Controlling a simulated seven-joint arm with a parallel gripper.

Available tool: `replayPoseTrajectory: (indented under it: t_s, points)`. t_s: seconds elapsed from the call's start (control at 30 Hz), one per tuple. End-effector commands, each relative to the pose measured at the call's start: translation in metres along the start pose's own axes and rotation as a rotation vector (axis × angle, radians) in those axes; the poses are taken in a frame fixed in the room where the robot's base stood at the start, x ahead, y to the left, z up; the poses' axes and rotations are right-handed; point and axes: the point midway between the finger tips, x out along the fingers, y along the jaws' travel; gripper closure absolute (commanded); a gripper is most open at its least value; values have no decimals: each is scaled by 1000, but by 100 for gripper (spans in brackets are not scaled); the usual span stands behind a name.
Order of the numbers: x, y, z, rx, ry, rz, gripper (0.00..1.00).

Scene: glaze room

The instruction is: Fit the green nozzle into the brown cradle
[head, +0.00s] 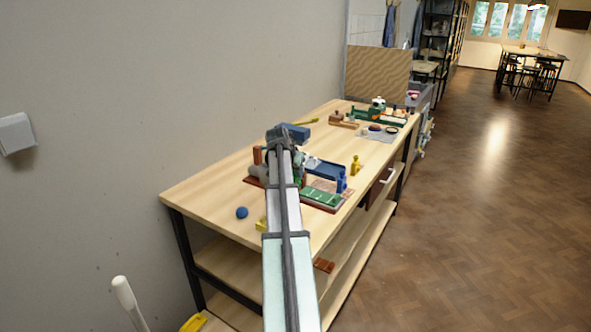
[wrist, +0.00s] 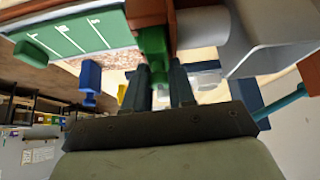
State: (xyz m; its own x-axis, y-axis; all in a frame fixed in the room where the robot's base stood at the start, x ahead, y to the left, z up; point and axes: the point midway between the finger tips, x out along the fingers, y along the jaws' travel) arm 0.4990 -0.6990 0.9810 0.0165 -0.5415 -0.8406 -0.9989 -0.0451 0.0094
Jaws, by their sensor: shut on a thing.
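In the wrist view my gripper (wrist: 160,75) is shut on the green nozzle (wrist: 153,42), which stands out past the fingertips. The nozzle's far end meets a brown block (wrist: 150,12) at the top edge, which looks like the brown cradle. I cannot tell whether the nozzle is seated in it or only overlaps it in the picture. In the head view my arm covers the gripper and the nozzle. A reddish-brown post (head: 257,156) shows just left of the arm.
A green board with white lines (wrist: 75,38) and a blue piece (wrist: 90,80) lie left of the gripper in the wrist view. A grey-white curved body (wrist: 265,30) is close on the right. On the workbench (head: 215,190) are a blue ball (head: 242,212) and a yellow figure (head: 355,166).

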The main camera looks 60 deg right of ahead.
Motion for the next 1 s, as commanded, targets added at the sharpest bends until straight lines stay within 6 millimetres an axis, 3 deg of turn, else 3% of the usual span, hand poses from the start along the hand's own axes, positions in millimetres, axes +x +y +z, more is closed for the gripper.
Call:
replayPoseTrajectory:
  t_s: [0.3,0.33,0.63,1.0]
  points:
    - [0,0,0,0,0,0,100]
    - [0,0,0,0,0,0,74]
    - [0,0,0,0,0,0,46]
    - [-2,0,-2,0,0,0,46]
